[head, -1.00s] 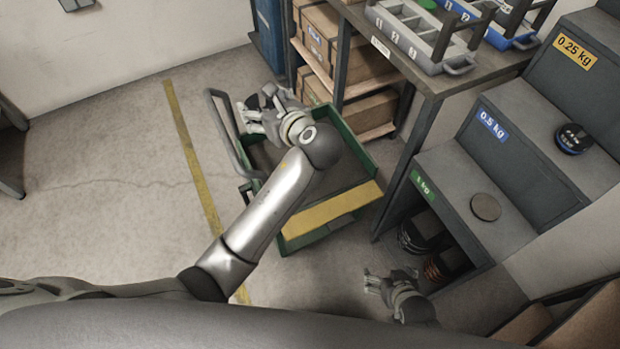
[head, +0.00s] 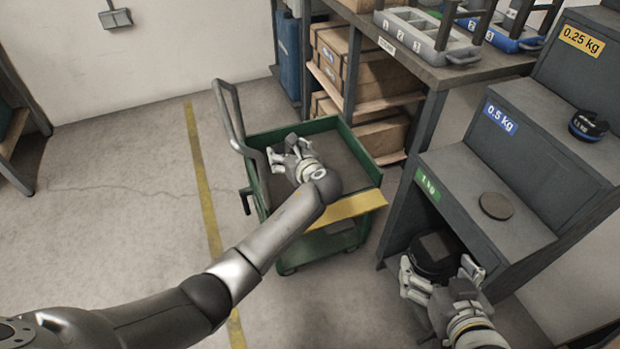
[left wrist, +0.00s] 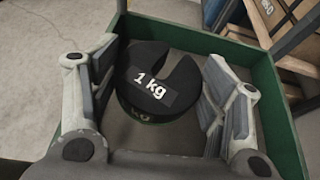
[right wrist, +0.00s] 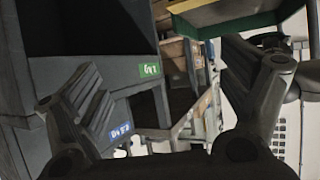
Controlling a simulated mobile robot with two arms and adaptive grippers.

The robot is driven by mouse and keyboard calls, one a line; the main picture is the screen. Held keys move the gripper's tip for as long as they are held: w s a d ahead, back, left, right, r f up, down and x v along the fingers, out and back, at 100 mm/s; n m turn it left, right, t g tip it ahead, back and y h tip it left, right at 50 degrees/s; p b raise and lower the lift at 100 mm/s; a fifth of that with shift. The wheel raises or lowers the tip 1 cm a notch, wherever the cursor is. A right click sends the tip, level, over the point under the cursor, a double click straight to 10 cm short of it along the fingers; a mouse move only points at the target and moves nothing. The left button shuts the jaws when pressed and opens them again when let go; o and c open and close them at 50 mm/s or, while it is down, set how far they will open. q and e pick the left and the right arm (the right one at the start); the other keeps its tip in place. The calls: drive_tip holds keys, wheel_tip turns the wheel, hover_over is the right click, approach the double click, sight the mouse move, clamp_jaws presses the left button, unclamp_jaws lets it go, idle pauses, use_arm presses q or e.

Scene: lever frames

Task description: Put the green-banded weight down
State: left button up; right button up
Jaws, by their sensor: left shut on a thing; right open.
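A black slotted weight (left wrist: 158,80) marked 1 kg sits between the fingers of my left gripper (left wrist: 160,62) in the left wrist view. The arm and hand hide the weight in the head view. I cannot tell whether it touches the cart floor. My right gripper (head: 440,272) is open and empty in front of the lower bay of the grey stepped rack (head: 450,185).
A dark round thing (head: 432,254) stands in the rack's lower bay, partly behind my right gripper. A flat disc (head: 496,206) and a black weight (head: 588,126) lie on the steps. A bench with trays (head: 428,36) stands behind. The floor left of the cart is clear.

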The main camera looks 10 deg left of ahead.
sight(291, 187)
use_arm(q)
drive_tip(key=shift+w, duration=0.1)
wheel_tip(291, 187, down, 4)
drive_tip(key=shift+r+b, duration=0.2)
drive_tip(key=shift+b, duration=0.75)
wheel_tip(291, 187, down, 3)
drive_tip(key=shift+r+b, duration=0.15)
drive_tip(key=shift+b, duration=0.5)
drive_tip(key=shift+f, duration=0.2)
wheel_tip(291, 187, down, 3)
drive_tip(key=shift+f+b, duration=0.1)
drive_tip(key=shift+b, duration=0.9)
use_arm(e)
wheel_tip(291, 187, up, 22)
drive_tip(key=s+a+t+y, duration=0.1)
drive_tip(key=t+y, duration=0.3)
drive_tip(key=t, duration=0.9)
drive_tip(key=shift+s+a+f+n+t, duration=0.2)
drive_tip(key=shift+s+a+n+t, duration=0.15)
drive_tip(key=shift+a, duration=0.45)
use_arm(q)
drive_tip(key=shift+f, duration=0.1)
use_arm(e)
drive_tip(key=shift+y, duration=0.3)
use_arm(q)
drive_tip(key=o, duration=1.9)
drive_tip(key=shift+f, duration=0.2)
drive_tip(key=shift+c, duration=0.2)
use_arm(e)
drive_tip(key=shift+s+r, duration=0.1)
